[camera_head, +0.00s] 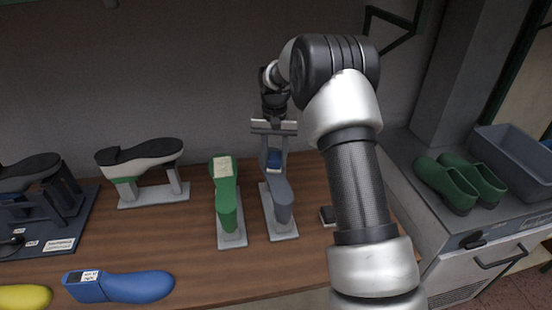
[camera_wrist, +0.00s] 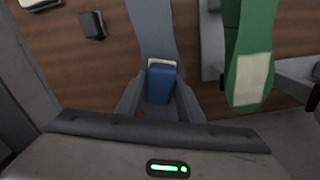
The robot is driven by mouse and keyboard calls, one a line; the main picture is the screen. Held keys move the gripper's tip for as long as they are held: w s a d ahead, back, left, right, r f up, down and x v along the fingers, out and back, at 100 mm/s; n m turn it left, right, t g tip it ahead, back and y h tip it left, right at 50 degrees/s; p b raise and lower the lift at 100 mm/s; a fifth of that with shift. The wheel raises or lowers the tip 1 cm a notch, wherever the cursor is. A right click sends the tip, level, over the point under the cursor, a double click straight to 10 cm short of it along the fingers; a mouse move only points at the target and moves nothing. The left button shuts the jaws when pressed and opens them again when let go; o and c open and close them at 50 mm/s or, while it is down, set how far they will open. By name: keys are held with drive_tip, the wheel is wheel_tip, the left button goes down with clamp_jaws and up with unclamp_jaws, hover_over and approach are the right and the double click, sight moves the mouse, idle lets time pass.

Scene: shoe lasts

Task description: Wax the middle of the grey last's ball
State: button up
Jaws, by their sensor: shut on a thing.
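The grey last (camera_head: 281,200) is mounted on a grey stand in the middle of the bench, just right of the green last (camera_head: 226,205). My gripper (camera_head: 274,164) is over the far end of the grey last. It is shut on a blue block (camera_head: 273,155). In the wrist view the blue block (camera_wrist: 160,84) sits between the two fingers, with a pale strip along its far edge. The grey last (camera_wrist: 150,28) runs away from that edge. I cannot tell whether the block touches it. The block hides part of the last.
The green last bears a cream patch (camera_wrist: 250,80). A small dark block (camera_head: 327,215) lies right of the grey last's stand. A white last with a black sole (camera_head: 143,155) stands left, a blue last (camera_head: 125,287) lies in front. Green clogs (camera_head: 458,182) are at right.

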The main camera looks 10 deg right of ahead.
drive_tip(key=shift+w+f+p, duration=0.1)
drive_tip(key=shift+w+p, duration=2.05)
drive_tip(key=shift+w, duration=1.5)
drive_tip(key=shift+w+f, duration=0.15)
drive_tip(key=shift+w, duration=0.6)
